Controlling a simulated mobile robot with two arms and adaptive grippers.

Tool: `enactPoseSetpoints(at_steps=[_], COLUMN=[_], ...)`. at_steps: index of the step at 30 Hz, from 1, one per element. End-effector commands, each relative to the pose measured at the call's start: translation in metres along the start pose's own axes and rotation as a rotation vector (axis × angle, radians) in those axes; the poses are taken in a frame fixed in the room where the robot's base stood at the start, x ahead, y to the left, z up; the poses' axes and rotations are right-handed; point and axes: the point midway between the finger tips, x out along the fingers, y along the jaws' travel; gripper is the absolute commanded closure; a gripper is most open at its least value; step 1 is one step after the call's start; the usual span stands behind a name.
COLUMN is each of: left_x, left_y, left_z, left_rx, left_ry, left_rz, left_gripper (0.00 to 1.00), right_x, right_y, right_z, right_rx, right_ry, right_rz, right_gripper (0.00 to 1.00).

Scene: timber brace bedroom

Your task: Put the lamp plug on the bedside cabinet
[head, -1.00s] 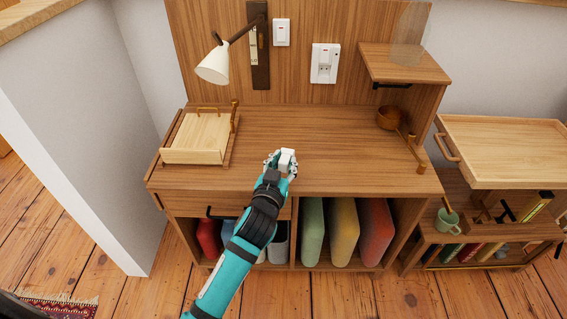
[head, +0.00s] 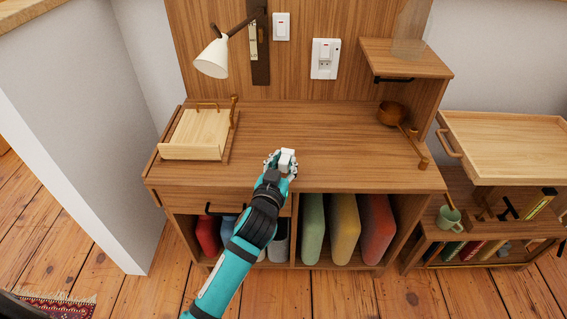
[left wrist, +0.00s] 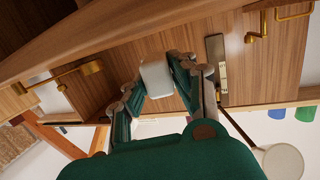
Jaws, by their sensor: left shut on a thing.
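The lamp plug (head: 286,158) is a small white block in my left gripper (head: 281,165). The gripper is shut on it, over the front middle part of the bedside cabinet's wooden top (head: 300,128) in the head view. In the left wrist view the white plug (left wrist: 156,77) sits between the two fingers of the left gripper (left wrist: 158,88). I cannot tell whether the plug touches the cabinet top. The white lamp (head: 212,58) is on the back panel at the upper left. My right gripper is not in view.
A wooden box-like tray (head: 196,135) stands on the cabinet's left side. A brown ladle (head: 391,114) lies at the right. A white socket plate (head: 325,59) is on the back panel. A side tray table (head: 510,140) stands at the right. The middle of the top is clear.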

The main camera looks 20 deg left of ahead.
Motion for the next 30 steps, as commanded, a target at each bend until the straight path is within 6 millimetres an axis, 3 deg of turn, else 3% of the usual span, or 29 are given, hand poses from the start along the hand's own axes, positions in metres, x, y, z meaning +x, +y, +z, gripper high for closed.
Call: enactPoseSetpoints(at_steps=[1, 2, 8, 16, 20, 30], left_x=[0.0, 0.0, 0.0, -0.001, -0.011, -0.08], left_y=[0.0, 0.0, 0.0, 0.0, 0.0, 0.0], left_z=[0.0, 0.0, 0.0, 0.0, 0.001, 0.002], left_rx=[0.0, 0.0, 0.0, 0.0, -0.002, -0.002], left_ry=[0.001, 0.001, 0.001, -0.001, -0.002, -0.003], left_rz=[0.0, 0.0, 0.0, 0.0, 0.001, 0.001], left_gripper=[1.0, 0.74, 0.48, 0.48, 0.48, 0.48], right_x=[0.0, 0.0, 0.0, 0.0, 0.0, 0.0], right_y=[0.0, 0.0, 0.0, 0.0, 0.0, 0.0], right_z=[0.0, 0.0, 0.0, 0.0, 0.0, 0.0], right_rx=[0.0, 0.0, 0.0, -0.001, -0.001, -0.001], right_ry=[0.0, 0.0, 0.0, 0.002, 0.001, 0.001], right_rz=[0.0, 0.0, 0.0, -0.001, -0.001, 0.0], right_gripper=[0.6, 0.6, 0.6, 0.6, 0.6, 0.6])
